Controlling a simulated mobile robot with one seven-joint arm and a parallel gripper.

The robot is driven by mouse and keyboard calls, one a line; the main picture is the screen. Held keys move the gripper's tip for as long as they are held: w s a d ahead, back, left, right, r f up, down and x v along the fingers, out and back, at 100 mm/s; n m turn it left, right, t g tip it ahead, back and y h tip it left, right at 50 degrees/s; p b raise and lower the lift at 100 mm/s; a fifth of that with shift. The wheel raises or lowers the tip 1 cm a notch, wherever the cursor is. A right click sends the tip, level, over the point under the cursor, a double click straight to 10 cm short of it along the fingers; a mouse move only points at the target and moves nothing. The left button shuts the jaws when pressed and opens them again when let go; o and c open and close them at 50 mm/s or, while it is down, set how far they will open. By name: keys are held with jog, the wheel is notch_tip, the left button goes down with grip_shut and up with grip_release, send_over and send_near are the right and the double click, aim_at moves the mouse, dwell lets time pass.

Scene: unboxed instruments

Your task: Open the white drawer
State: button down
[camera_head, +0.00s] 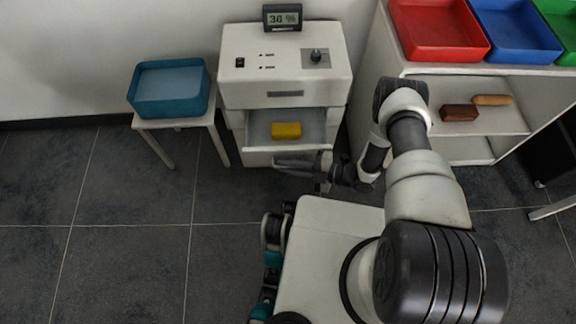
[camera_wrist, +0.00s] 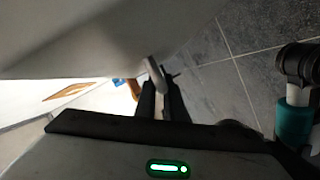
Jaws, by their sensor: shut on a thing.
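The white drawer (camera_head: 258,131) is in the white cabinet (camera_head: 236,93) at the top centre of the head view. It stands pulled out, and a yellow block (camera_head: 286,130) lies inside it. My gripper (camera_head: 302,163) is at the drawer's front. In the wrist view, my gripper's dark fingers (camera_wrist: 163,102) are closed around a grey handle bar (camera_wrist: 155,70) beside a large pale surface. The exact contact is partly hidden in the head view.
A blue tray (camera_head: 170,92) sits on a small white table (camera_head: 190,124) at left. At right, a white shelf (camera_head: 500,122) holds a brown block (camera_head: 459,113), with a red tray (camera_head: 438,28) and a blue tray (camera_head: 512,28) on top. Tiled floor is free at left.

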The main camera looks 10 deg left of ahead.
jog(key=c, duration=2.1)
grip_release()
jog(key=shift+d, duration=0.15)
jog(key=p+v, duration=0.2)
jog(key=v, duration=1.5)
jog(key=shift+s+d+r, duration=0.1)
jog(key=shift+r, duration=0.05)
